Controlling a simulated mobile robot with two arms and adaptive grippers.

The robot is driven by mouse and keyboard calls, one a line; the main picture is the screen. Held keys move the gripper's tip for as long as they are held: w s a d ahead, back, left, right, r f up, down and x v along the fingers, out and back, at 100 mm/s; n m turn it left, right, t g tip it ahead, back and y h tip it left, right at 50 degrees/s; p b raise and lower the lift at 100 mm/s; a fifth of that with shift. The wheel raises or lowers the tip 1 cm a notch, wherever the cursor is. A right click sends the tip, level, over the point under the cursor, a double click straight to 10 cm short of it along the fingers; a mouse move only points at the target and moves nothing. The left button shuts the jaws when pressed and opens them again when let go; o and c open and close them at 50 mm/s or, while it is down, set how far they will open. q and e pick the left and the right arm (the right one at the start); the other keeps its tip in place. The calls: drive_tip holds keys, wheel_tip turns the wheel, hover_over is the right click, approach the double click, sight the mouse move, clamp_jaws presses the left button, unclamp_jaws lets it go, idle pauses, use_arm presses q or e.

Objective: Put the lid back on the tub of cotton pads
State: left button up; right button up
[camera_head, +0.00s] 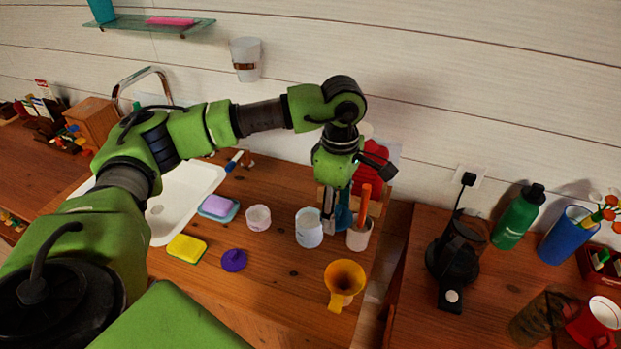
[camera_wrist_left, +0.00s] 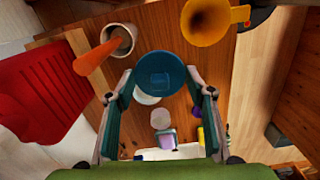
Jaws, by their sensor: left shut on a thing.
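My left gripper (camera_head: 332,212) points down over the right part of the wooden counter. It is shut on a teal round lid (camera_wrist_left: 160,70), which sits between both fingers in the left wrist view. In the head view the lid (camera_head: 344,214) is partly hidden by a finger. A white tub (camera_head: 309,230), which looks like the cotton pad tub, stands upright and uncovered just left of the gripper. In the wrist view a pale round top (camera_wrist_left: 147,98) shows partly behind the lid. My right gripper is not in view.
A pale cup (camera_head: 359,235) with an orange-handled tool stands close right of the gripper. A yellow funnel (camera_head: 345,277) is in front. A smaller pot (camera_head: 258,217), purple knobbed item (camera_head: 233,260), sponges (camera_head: 187,248) and white sink (camera_head: 170,215) lie left.

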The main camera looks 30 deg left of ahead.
use_arm(q)
drive_tip(key=a+n, duration=0.1)
drive_tip(key=n, duration=0.1)
drive_tip(key=a+n+p, duration=0.1)
drive_tip(key=n, duration=0.2)
drive_tip(key=w+n+p, duration=0.1)
drive_tip(key=n, duration=0.1)
drive_tip(key=shift+a+r+n, duration=0.25)
drive_tip(key=shift+a+n, duration=0.15)
drive_tip(key=w+a+n+p, duration=0.1)
drive_tip(key=a+n+p, duration=0.4)
drive_tip(key=n, duration=0.9)
wheel_tip(320, 180, down, 7)
drive_tip(key=b, duration=0.5)
drive_tip(key=shift+w+a+y, duration=0.25)
drive_tip(key=shift+a+y, duration=0.05)
drive_tip(key=shift+a, duration=0.15)
drive_tip(key=shift+f, duration=0.1)
drive_tip(key=shift+f+b, duration=0.15)
drive_tip(key=shift+b, duration=0.4)
idle(0.3)
